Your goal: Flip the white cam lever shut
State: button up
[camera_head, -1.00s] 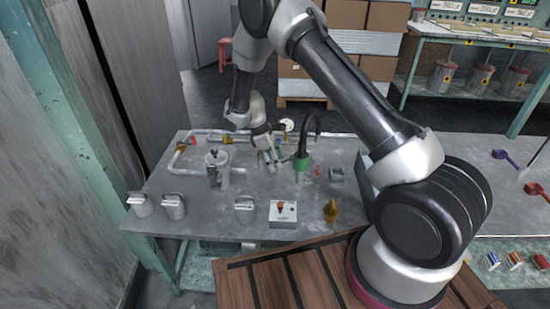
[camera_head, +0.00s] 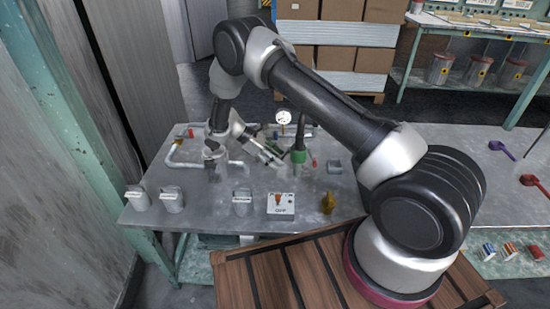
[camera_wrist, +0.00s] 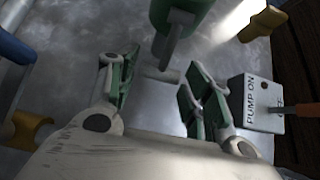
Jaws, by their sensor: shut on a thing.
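The green coupling (camera_head: 298,156) stands at the back of the grey bench, at the foot of a black hose. In the wrist view the green body (camera_wrist: 185,14) is at the top, with a grey stem pointing down. A small pale piece (camera_wrist: 160,75), which looks like the white cam lever, shows below the stem, between my fingertips. My gripper (camera_head: 272,155) is just left of the coupling. In the wrist view my gripper (camera_wrist: 158,82) shows its green-padded fingers on either side of the pale piece. The exact contact is hard to see.
A pump switch box (camera_head: 281,204) stands at the bench's front, and shows at right in the wrist view (camera_wrist: 250,103). A brass fitting (camera_head: 328,203) and grey canisters (camera_head: 172,200) stand near the front edge. A round gauge (camera_head: 284,117) rises behind my gripper.

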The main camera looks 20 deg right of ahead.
jog(key=o, duration=1.1)
jog(key=shift+a, duration=0.1)
jog(key=v, duration=1.1)
jog(key=shift+a+r, duration=0.25)
jog(key=shift+r, duration=0.1)
jog(key=shift+w, duration=0.1)
